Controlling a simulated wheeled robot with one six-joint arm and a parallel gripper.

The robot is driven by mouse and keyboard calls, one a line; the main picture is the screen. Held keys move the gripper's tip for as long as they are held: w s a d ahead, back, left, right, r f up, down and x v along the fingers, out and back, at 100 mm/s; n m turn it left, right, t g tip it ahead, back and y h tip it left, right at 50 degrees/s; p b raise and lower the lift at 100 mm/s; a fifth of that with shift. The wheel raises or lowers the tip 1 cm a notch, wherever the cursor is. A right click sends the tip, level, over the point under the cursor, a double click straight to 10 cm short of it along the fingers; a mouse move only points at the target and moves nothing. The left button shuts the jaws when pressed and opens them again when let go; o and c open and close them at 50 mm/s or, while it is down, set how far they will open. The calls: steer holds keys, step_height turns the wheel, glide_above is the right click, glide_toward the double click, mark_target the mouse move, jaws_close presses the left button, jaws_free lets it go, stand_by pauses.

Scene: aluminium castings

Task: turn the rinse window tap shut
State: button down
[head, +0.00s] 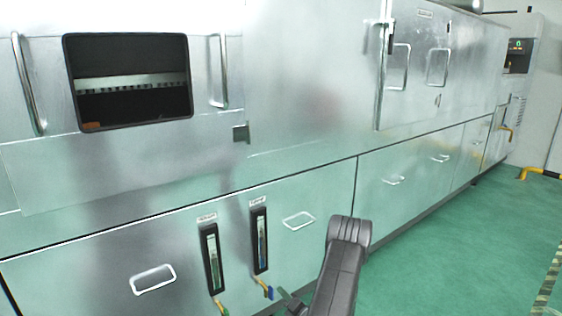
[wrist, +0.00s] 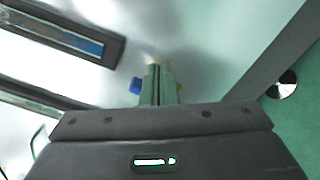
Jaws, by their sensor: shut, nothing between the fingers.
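Two upright sight windows with dark frames sit on the lower metal panel in the head view, a left one (head: 212,258) and a right one (head: 260,240). Their labels are too small to read, so I cannot tell which is the rinse window.
Drawer handles (head: 153,279) and (head: 299,221) stick out of the panel on both sides of the windows. The dark oven-like opening (head: 130,82) is above. Green floor (head: 450,250) is free to the right. A yellow and black barrier (head: 540,173) stands far right.

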steer(key=v, duration=0.6)
steer(key=shift+w+d, duration=0.15)
steer(key=shift+r, duration=0.1)
step_height(320, 180, up, 4)
steer(key=s+a+n+p, duration=0.25)
steer(key=n+p, duration=0.35)
steer(key=p, duration=0.3)
steer(key=x, duration=0.6)
steer(key=shift+w+a+f+b, duration=0.15)
steer(key=shift+w+f+b, duration=0.1)
steer(key=shift+b, duration=0.2)
